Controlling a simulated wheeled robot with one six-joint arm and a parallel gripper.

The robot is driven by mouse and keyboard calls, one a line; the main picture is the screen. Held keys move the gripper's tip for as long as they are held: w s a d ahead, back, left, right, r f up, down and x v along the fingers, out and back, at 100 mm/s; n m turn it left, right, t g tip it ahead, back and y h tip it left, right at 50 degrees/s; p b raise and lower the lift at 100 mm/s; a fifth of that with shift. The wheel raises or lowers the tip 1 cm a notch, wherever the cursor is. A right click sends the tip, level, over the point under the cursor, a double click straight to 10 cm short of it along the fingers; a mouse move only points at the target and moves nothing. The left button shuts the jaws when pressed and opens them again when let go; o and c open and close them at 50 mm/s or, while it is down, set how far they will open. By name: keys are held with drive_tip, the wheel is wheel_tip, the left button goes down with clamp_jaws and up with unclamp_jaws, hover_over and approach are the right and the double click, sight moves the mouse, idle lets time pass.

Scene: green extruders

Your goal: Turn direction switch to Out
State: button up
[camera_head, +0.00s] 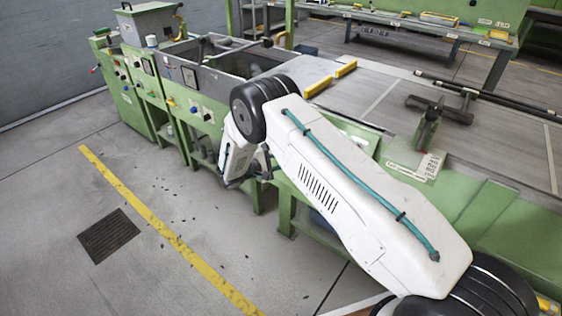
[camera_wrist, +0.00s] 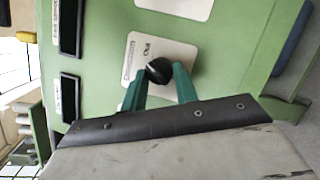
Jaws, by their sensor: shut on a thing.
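The direction switch is a round black knob (camera_wrist: 157,69) on a white label plate (camera_wrist: 180,52), on the green machine panel in the wrist view. The plate carries small print that looks like "Out", tilted in the picture, and a narrow text strip at its left. My gripper (camera_wrist: 160,80) has two teal fingers, one on each side of the knob, and is shut on it. The knob's pointer direction is too small to tell. In the head view my white arm reaches down to the machine's green front. My fingers and the switch are not clearly visible there.
Two dark rectangular displays (camera_wrist: 69,98) sit left of the plate in the wrist view. Another white plate (camera_wrist: 178,5) is above. In the head view the green machine (camera_head: 125,92) runs along the back left, and open floor (camera_head: 200,220) lies before it.

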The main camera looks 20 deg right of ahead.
drive_tip(key=shift+a+r+m+g, duration=0.1)
drive_tip(key=shift+m+g, duration=0.3)
drive_tip(key=shift+m, duration=0.7)
drive_tip(key=o, duration=1)
drive_tip(key=shift+c, duration=0.2)
drive_tip(key=v, duration=0.7)
drive_tip(key=shift+a+r, duration=0.15)
drive_tip(key=shift+a, duration=0.2)
